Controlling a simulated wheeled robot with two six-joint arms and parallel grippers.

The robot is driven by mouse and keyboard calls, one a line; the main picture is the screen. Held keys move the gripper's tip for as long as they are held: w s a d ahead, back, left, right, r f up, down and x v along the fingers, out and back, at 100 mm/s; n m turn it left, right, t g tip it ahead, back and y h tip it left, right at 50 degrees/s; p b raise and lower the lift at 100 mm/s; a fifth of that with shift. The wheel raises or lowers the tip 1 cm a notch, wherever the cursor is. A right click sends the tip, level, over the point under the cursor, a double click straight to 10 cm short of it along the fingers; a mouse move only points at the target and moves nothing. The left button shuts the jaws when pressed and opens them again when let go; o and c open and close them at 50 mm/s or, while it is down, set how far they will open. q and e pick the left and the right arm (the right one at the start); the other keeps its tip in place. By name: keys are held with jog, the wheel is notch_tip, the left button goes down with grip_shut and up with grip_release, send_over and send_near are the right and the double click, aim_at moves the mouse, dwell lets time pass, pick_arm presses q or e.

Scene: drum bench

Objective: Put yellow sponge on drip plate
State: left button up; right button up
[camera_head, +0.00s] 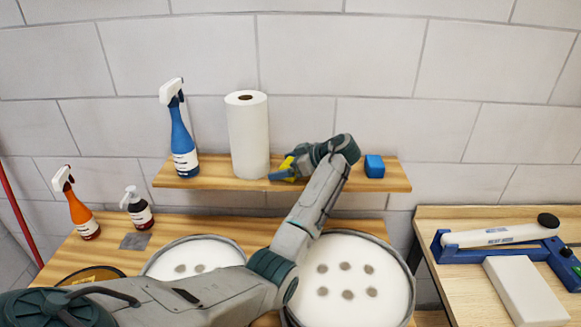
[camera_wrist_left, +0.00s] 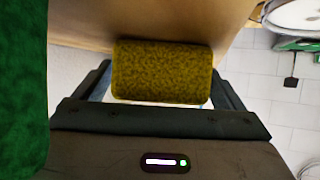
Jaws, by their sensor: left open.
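The yellow sponge (camera_head: 288,162) is on the wooden wall shelf, partly hidden by my left gripper (camera_head: 283,173). In the left wrist view the yellow sponge (camera_wrist_left: 162,72) lies between the two fingers of my left gripper (camera_wrist_left: 160,90), which is open. I cannot tell whether the fingers touch it. A small flat grey square (camera_head: 135,240), which looks like the drip plate, lies on the wooden bench at the left, beside the dark soap bottle. My right gripper is not in view.
On the shelf (camera_head: 215,184) stand a blue spray bottle (camera_head: 182,140), a paper roll (camera_head: 248,135) and a blue block (camera_head: 374,166). A green block (camera_wrist_left: 22,85) is close in the wrist view. An orange spray bottle (camera_head: 82,213), soap bottle (camera_head: 138,211) and two round drums (camera_head: 355,280) occupy the bench.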

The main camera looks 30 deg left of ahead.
pick_arm(q)
jog(key=shift+w+d, duration=0.1)
jog(key=c, duration=1.1)
